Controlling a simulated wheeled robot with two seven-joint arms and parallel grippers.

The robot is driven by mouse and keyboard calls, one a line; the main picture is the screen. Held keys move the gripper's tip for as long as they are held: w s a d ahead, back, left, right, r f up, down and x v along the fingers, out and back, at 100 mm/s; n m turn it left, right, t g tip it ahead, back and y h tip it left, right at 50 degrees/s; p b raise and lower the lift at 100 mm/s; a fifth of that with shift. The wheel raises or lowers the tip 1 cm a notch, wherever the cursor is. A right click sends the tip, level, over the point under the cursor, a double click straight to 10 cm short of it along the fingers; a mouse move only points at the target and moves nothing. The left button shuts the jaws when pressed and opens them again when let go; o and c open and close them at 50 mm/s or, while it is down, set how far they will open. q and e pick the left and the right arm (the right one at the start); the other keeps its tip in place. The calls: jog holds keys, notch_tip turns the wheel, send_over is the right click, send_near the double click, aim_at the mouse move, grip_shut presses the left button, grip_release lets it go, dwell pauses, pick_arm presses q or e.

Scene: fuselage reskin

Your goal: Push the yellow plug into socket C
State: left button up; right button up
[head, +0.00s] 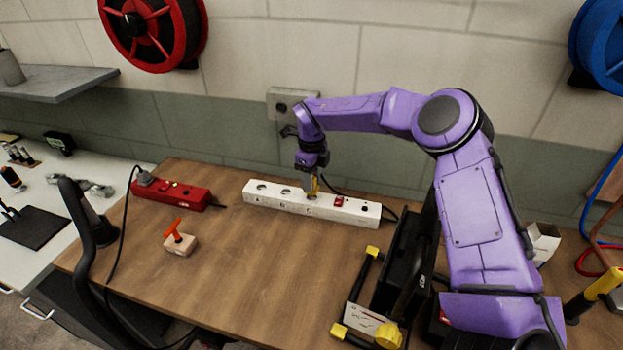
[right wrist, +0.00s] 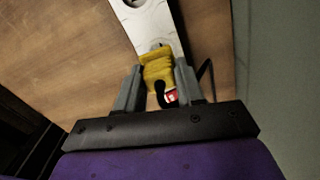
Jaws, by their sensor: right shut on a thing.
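The white power strip (head: 262,198) lies across the back of the wooden bench, with a row of round sockets lettered from A at the left and a red switch (head: 339,201) further right. My right gripper (head: 312,191) points down at the strip around socket C, to the left of the switch. It is shut on the yellow plug (right wrist: 158,68), with a grey finger on each side. The plug is small and partly covered in the head view. Its tip is hidden, so I cannot tell how deep it sits in the socket. My left gripper is not in view.
A black and yellow item (head: 370,290) lies at the right. The bench's front middle is clear.

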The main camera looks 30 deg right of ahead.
jog(key=shift+f+b, duration=1)
jog(key=shift+f, duration=0.5)
jog(key=o, duration=1.1)
jog(key=shift+o, duration=0.2)
notch_tip(320, 180, up, 5)
jog(key=p, duration=0.4)
jog(key=shift+f, duration=0.1)
